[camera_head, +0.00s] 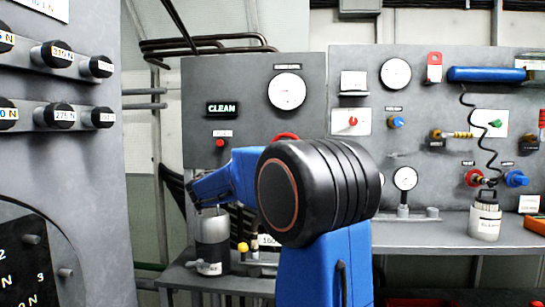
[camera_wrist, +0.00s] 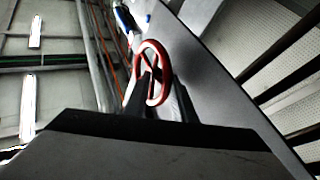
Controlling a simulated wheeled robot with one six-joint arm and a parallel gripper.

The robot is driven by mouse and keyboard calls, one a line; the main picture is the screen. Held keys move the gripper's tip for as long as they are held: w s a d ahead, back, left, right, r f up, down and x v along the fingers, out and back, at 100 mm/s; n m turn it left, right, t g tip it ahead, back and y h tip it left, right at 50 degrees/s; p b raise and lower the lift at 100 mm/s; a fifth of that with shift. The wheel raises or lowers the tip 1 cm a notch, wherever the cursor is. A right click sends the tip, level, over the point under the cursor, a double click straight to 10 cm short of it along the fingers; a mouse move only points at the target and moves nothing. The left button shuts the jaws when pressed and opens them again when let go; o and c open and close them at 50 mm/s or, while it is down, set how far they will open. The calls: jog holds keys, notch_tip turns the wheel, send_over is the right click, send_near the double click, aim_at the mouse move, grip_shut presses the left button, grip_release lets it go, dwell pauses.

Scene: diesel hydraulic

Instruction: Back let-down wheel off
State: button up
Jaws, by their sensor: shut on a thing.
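A red ring-shaped wheel with a crossbar (camera_wrist: 152,50) stands at the tips of my gripper in the wrist view. My gripper (camera_wrist: 156,90) has its two dark fingers on either side of the wheel's lower part and is shut on it. In the head view my blue and black arm blocks the middle of the panel, and my fingers cannot be made out there. A red curved edge (camera_head: 286,136) shows just above the arm; it looks like the top of the wheel. What the wheel is mounted on is hidden.
A grey cylinder (camera_head: 212,245) and a yellow knob (camera_head: 242,247) stand on the bench left of my arm. A large grey panel with black weights (camera_head: 60,54) stands close on the left.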

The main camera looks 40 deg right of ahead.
jog(key=shift+d+r, duration=0.1)
jog(key=shift+d, duration=0.05)
jog(key=o, duration=1)
jog(key=shift+d, duration=0.15)
jog(key=v, duration=1.7)
jog(key=shift+a+f, duration=0.2)
jog(key=shift+f, duration=0.05)
